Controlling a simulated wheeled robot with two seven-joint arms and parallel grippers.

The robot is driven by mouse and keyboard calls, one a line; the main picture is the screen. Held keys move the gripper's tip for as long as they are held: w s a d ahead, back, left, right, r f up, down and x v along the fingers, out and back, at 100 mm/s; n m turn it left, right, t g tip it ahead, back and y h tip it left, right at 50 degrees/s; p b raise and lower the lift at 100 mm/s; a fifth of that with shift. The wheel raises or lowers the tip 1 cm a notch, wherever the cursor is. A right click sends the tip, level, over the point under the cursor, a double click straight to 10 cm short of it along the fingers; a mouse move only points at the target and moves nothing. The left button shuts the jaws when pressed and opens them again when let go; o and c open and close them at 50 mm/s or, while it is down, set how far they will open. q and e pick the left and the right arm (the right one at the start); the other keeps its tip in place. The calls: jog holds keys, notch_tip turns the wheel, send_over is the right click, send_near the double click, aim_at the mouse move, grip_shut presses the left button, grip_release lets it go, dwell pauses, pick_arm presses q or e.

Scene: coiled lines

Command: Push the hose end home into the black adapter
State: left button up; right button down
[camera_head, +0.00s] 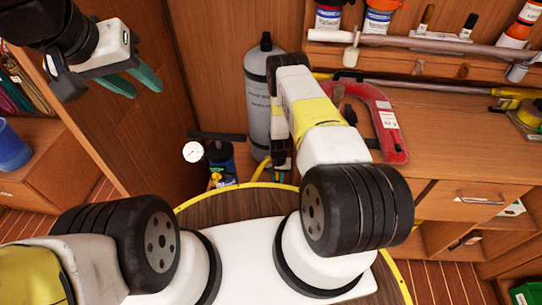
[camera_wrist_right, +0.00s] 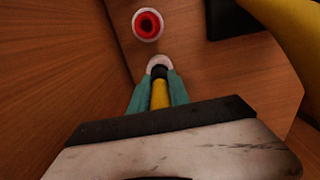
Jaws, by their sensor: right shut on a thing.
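In the right wrist view my right gripper (camera_wrist_right: 159,80) is shut on a yellow hose end (camera_wrist_right: 160,96), which lies between its two teal fingers. A black band and a pale round tip (camera_wrist_right: 158,62) show at the front of the held piece. A white ring with a red inside (camera_wrist_right: 148,25) lies just beyond, apart from the tip. I cannot tell which part is the black adapter. In the head view my right arm hides most of that gripper and the hose end. My left gripper (camera_head: 140,86) is at the top left, open and empty.
A grey cylinder (camera_head: 257,95) stands against the wooden wall, with a gauge pump (camera_head: 220,160) to its lower left. A red, curved tool (camera_head: 385,125) lies on the bench at right. A dark block (camera_wrist_right: 226,18) shows at the wrist view's top.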

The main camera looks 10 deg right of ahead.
jog(key=shift+r, duration=0.2)
jog(key=shift+r, duration=2)
